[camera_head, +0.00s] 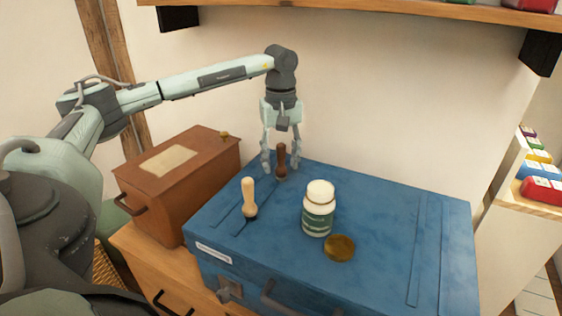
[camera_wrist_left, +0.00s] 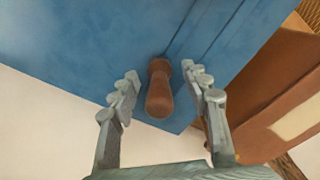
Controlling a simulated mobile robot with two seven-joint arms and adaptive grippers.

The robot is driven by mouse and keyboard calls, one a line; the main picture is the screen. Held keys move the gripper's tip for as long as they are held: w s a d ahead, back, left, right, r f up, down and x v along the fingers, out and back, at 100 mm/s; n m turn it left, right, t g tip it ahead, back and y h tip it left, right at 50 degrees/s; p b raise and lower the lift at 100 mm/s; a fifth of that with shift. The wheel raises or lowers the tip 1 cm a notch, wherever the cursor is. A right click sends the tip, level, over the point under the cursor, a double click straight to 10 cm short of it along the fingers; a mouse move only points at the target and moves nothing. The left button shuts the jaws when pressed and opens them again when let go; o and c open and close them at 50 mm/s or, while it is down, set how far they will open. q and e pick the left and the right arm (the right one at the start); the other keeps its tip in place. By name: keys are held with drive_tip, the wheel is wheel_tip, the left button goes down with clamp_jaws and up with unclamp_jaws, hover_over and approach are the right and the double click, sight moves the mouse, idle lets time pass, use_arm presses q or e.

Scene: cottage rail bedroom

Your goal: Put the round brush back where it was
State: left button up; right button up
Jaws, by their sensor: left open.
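A brush with a dark brown handle (camera_head: 282,158) stands upright on the blue trunk (camera_head: 390,240), near its back left edge. A second brush with a pale handle (camera_head: 249,194) and a dark lower end stands nearer the front left. I cannot tell from their shapes which one is the round brush. My left gripper (camera_head: 280,168) points down and is open, with its fingers on either side of the dark brown handle. In the left wrist view, the brown handle (camera_wrist_left: 159,96) lies between the spread fingers (camera_wrist_left: 160,74), with gaps on both sides. My right gripper is out of view.
A white-capped bottle (camera_head: 318,208) and a round brass-coloured lid or disc (camera_head: 339,247) are on the trunk. A brown box (camera_head: 180,190) stands close to its left. A wall shelf (camera_head: 350,12) hangs above. The trunk's right part is clear.

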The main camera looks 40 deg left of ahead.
use_arm(q)
wheel_tip(320, 180, up, 12)
drive_tip(key=shift+f, duration=0.2)
